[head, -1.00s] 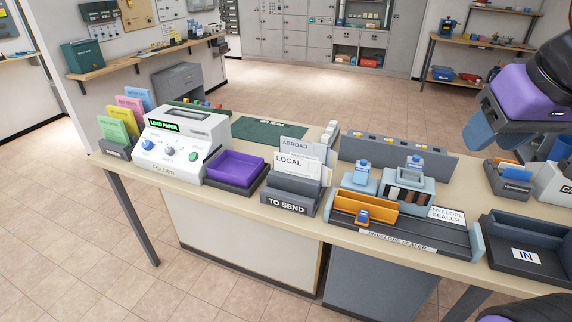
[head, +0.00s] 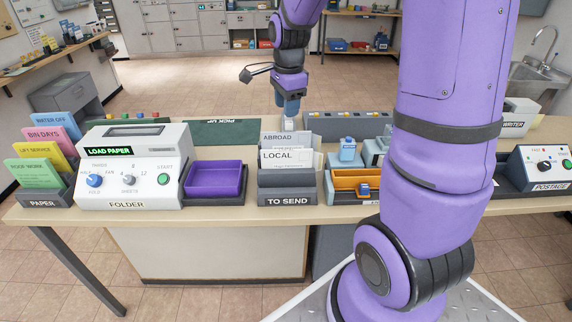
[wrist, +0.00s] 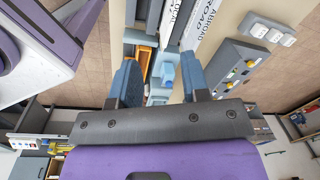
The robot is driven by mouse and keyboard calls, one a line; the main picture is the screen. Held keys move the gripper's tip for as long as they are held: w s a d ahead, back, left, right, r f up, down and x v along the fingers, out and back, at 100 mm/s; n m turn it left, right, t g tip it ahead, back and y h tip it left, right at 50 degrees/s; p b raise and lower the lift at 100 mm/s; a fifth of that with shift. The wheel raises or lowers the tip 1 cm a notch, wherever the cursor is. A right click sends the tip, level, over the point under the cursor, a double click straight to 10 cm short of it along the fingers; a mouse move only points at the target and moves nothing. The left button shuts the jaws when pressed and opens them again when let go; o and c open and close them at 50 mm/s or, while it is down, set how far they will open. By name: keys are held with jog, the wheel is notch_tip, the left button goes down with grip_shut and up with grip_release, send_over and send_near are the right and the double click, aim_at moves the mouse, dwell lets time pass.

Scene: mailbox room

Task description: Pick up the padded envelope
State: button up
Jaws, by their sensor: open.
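I cannot make out a padded envelope in either view. My gripper (head: 288,104) points down above the back of the table, behind the rack marked TO SEND (head: 287,200) in the head view. In the wrist view my gripper (wrist: 160,72) is open, with its two blue fingers apart and nothing held between them. The LOCAL card (head: 287,160) and the ABROAD card (head: 275,138) stand upright in the rack. What lies behind these cards is mostly hidden.
The folder machine (head: 133,165), a purple tray (head: 214,180) and a paper rack (head: 48,197) stand to the left. An orange-topped envelope sealer (head: 357,182) stands right of the rack, partly hidden by my arm. A green mat (head: 215,132) lies at the back.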

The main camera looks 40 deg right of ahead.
aim_at(292, 150)
jog(key=w+d+f+m, duration=0.1)
jog(key=f, duration=0.1)
jog(key=w+d+f+m, duration=0.1)
jog(key=f+m, duration=0.1)
jog(key=f, duration=0.1)
jog(key=w+d+f+m+g, duration=0.1)
jog(key=f, duration=0.1)
jog(key=shift+w+d+f+m, duration=0.1)
jog(key=shift+d+f+m, duration=0.2)
jog(key=shift+m, duration=0.1)
notch_tip(292, 150, down, 11)
jog(key=shift+d+r, duration=0.1)
jog(key=shift+r, duration=0.1)
jog(key=shift+c, duration=0.4)
grip_shut()
